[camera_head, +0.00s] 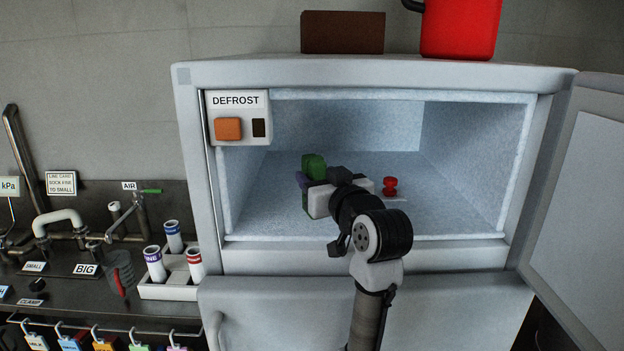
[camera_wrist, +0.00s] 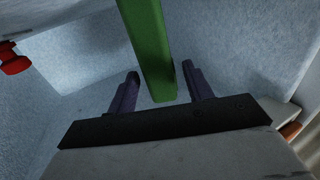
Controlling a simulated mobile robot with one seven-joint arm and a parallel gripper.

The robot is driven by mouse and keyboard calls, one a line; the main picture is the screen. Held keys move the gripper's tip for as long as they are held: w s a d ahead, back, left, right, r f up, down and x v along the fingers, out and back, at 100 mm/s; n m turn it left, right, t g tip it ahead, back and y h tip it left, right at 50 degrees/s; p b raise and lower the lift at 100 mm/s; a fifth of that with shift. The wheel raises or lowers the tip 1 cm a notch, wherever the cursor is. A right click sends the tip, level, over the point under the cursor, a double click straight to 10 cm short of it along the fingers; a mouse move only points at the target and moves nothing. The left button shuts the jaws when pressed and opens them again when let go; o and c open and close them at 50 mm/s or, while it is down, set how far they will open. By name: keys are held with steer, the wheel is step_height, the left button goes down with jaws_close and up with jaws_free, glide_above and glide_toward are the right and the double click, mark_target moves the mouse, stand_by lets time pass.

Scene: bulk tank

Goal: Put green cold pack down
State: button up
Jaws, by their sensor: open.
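The green cold pack (camera_head: 314,165) is inside the open freezer compartment, left of its middle, partly hidden by my gripper in the head view. In the wrist view the cold pack (camera_wrist: 150,45) stands as a green slab whose near end lies between my two purple fingers. My gripper (camera_wrist: 154,88) is open, with a visible gap between each finger and the pack. In the head view my gripper (camera_head: 303,180) reaches into the freezer from the front. Whether the pack's underside rests fully on the freezer floor is hard to tell.
A red knob (camera_head: 390,186) on a pale plate is right of my gripper inside the freezer (camera_head: 460,185). The DEFROST panel (camera_head: 238,117) hangs at the opening's upper left. The freezer door (camera_head: 580,190) stands open at right. A rack of tubes (camera_head: 168,290) is outside at left.

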steer(key=b+v, duration=0.2)
steer(key=v, duration=0.5)
steer(key=shift+s, duration=0.25)
